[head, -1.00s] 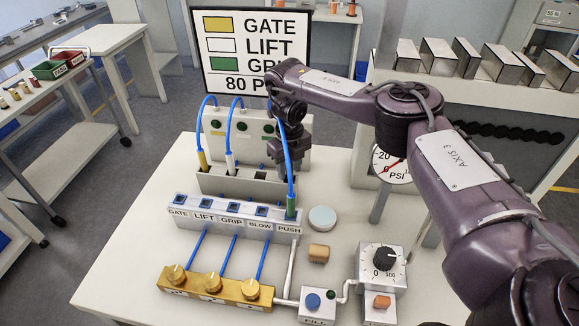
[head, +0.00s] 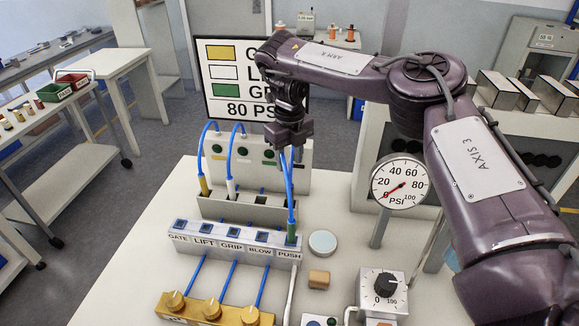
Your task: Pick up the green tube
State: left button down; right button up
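The green tube is a blue hose with a green end (head: 292,232). That end stands upright at the PUSH socket of the labelled block (head: 220,243), and the hose rises from it toward the back panel. My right gripper (head: 292,146) is above it, in front of the back panel, beside the upper part of the hose. Its fingers are small and partly hidden, so I cannot tell whether they are open or touch the hose. A yellow-ended tube (head: 203,185) and a white-ended tube (head: 230,187) stand in the grey rack (head: 212,207). My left gripper is not in view.
A pressure gauge (head: 400,184) stands right of the block. A round pale disc (head: 322,242), a tan block (head: 319,279) and a dial box (head: 382,290) are on the white table. Brass knobs (head: 211,308) are at the front. The table's left side is clear.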

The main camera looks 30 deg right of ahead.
aim_at(291, 226)
jog(key=k+j, duration=0.5)
jog(key=k, duration=0.2)
jog(key=k+j, duration=0.5)
jog(key=k, duration=0.15)
